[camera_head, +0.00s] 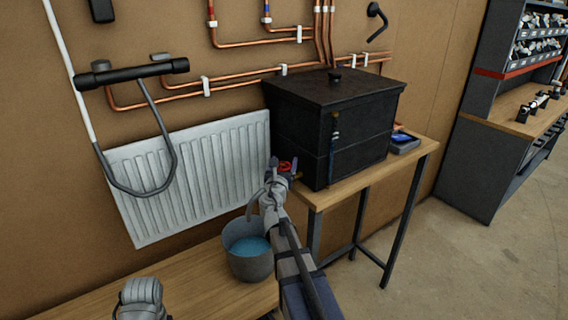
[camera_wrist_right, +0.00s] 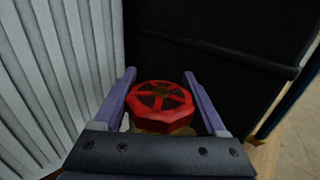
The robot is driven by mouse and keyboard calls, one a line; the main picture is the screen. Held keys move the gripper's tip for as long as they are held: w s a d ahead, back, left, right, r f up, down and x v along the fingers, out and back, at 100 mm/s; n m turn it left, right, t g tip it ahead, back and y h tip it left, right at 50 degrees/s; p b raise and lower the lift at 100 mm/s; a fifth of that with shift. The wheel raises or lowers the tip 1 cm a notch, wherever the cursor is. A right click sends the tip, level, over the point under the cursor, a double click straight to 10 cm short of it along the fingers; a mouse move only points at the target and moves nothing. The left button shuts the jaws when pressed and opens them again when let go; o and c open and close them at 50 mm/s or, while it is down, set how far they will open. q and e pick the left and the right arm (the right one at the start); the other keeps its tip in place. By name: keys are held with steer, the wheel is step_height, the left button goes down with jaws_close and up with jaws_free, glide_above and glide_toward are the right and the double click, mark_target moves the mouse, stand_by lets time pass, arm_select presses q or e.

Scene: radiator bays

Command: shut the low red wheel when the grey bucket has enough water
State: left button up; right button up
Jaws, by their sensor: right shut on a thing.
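The red wheel (camera_head: 285,166) sits low at the black tank's near-left corner. In the right wrist view the wheel (camera_wrist_right: 160,105) lies between the two fingers of my right gripper (camera_wrist_right: 165,90), which is shut on it. In the head view my right gripper (camera_head: 283,168) reaches up to the wheel and partly hides it. The grey bucket (camera_head: 248,268) stands on the low wooden bench, with blue water (camera_head: 250,247) inside, its surface below the rim. My arm covers the bucket's right side. My left gripper (camera_head: 140,295) is at the bottom left; its fingers are unclear.
The black tank (camera_head: 345,125) stands on a wooden table (camera_head: 416,148) with dark legs. A white radiator (camera_head: 190,175) and copper pipes (camera_head: 235,85) are on the wall. Shelving (camera_head: 490,130) stands at right; the floor between is clear.

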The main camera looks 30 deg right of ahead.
steer(key=shift+y, duration=0.3)
steer(key=n+t+y, duration=0.1)
steer(key=n+y, duration=0.1)
steer(key=n+t+y, duration=0.1)
steer(key=n+y, duration=0.1)
steer(key=y, duration=0.1)
steer(key=a+n+t+y, duration=0.1)
steer(key=n+y, duration=0.1)
steer(key=y, duration=0.1)
steer(key=shift+w+t, duration=0.3)
steer(key=shift+t, duration=0.1)
steer(key=shift+a+n+y, duration=0.25)
steer(key=shift+n+y, duration=0.45)
steer(key=shift+y, duration=0.4)
steer(key=shift+a+n+y, duration=0.2)
steer(key=shift+n+y, duration=0.5)
steer(key=shift+y, duration=0.4)
steer(key=shift+a+n+y, duration=0.25)
steer(key=shift+n+y, duration=0.45)
steer(key=shift+y, duration=0.4)
steer(key=shift+a+y, duration=0.1)
steer(key=shift+y, duration=0.2)
steer(key=o, duration=1.1)
